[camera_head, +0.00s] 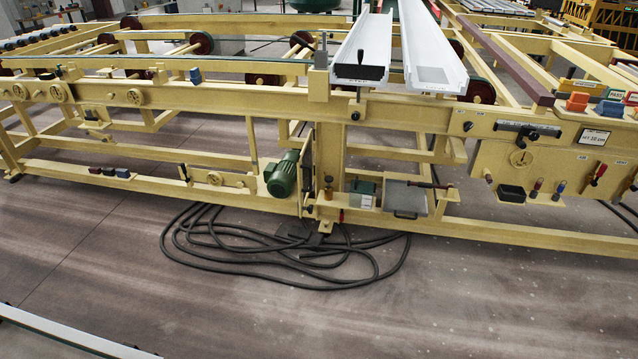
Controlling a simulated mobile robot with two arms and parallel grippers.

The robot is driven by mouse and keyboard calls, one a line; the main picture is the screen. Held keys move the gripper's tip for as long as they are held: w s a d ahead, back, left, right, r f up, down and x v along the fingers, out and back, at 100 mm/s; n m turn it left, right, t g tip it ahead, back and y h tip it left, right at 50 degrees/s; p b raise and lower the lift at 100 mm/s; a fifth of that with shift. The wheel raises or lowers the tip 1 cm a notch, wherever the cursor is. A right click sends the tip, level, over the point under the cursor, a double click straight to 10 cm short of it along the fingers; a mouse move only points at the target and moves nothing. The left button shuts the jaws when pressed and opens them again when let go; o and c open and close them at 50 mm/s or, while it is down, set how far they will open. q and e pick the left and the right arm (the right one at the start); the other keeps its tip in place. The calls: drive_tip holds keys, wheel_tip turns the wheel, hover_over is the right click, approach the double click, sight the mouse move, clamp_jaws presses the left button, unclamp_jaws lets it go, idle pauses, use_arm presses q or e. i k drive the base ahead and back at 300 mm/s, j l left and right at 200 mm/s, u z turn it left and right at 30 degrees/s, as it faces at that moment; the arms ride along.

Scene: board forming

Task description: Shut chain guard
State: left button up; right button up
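A narrow yellow plate (306,168) stands upright beside the green motor (282,174) on the lower middle of the yellow frame. It may be the chain guard. It is seen nearly edge-on, with a dark gap beside it, and looks swung out from the frame. I cannot tell its exact angle. No chain shows clearly. Neither of my grippers is in view.
A black cable (275,262) lies coiled on the floor in front of the motor. A small grey tray (404,200) sits right of the post. A control panel (535,160) is at the right. White channels (428,50) cross the top. The foreground floor is mostly clear.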

sight(303, 193)
drive_tip(key=i+l+u, duration=0.1)
drive_tip(key=i+z, duration=0.2)
drive_tip(key=i, duration=1.25)
